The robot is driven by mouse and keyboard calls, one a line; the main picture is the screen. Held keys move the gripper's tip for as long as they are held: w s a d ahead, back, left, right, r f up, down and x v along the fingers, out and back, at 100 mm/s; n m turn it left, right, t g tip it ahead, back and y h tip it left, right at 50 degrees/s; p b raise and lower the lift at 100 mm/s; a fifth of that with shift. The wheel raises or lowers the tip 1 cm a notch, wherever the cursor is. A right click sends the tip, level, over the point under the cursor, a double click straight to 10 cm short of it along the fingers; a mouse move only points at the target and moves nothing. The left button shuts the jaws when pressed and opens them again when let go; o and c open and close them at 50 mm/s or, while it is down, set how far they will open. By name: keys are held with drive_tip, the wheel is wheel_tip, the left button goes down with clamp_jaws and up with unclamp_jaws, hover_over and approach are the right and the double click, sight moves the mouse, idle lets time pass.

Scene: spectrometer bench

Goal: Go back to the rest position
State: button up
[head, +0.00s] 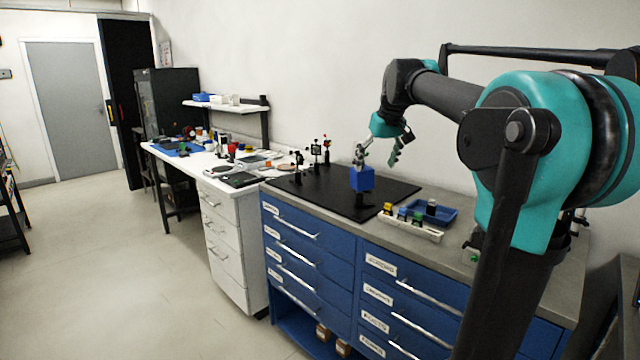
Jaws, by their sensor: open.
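My gripper (378,152) is open above the black breadboard mat on the blue-drawer bench. Its fingers point down, spread apart, and nothing shows between them. A blue cube-shaped block (362,179) on a dark post stands on the mat, just below the left finger. In this view the finger and the top of the block overlap; I cannot tell whether they touch. My teal and black arm reaches in from the right.
The black mat (317,192) also bears small optics posts (316,152). A white rack (411,225) with small coloured items and a blue tray (440,212) sit to its right. A cluttered white desk (185,160) adjoins at left. The floor (120,270) at left is clear.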

drive_tip(key=s+d+f+m, duration=0.1)
drive_tip(key=s+f, duration=1.3)
drive_tip(key=f, duration=0.4)
drive_tip(key=s+d+f+m+h, duration=0.1)
drive_tip(key=s+d+f+m, duration=0.1)
drive_tip(key=s+f, duration=1.2)
wheel_tip(320, 180, down, 4)
drive_tip(key=shift+s+f+m, duration=0.2)
drive_tip(key=shift+m, duration=0.1)
